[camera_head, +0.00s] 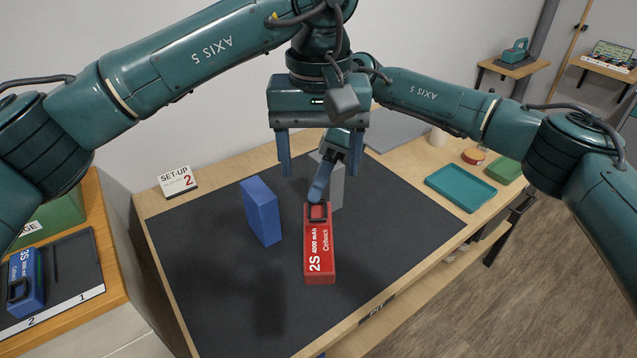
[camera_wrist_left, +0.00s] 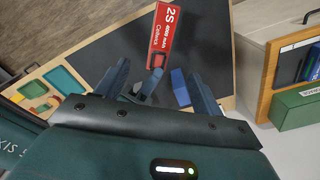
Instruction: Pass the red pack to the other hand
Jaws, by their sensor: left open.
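The red pack (camera_head: 319,250), marked "2S 4000 mAh", has a black fitting at its far end. My right gripper (camera_head: 318,200) is shut on that far end, and the pack seems to be held above the dark mat. The pack also shows in the left wrist view (camera_wrist_left: 161,35), with the right gripper (camera_wrist_left: 148,86) at its near end. My left gripper (camera_head: 318,170) is open and empty, pointing down above and behind the pack. Its two fingers are apart in the left wrist view (camera_wrist_left: 162,88). The right gripper's fingertips are partly hidden.
A teal tray (camera_head: 461,188) lies at the right. A blue pack (camera_head: 25,283) sits in a holder at the left. The mat's front is clear.

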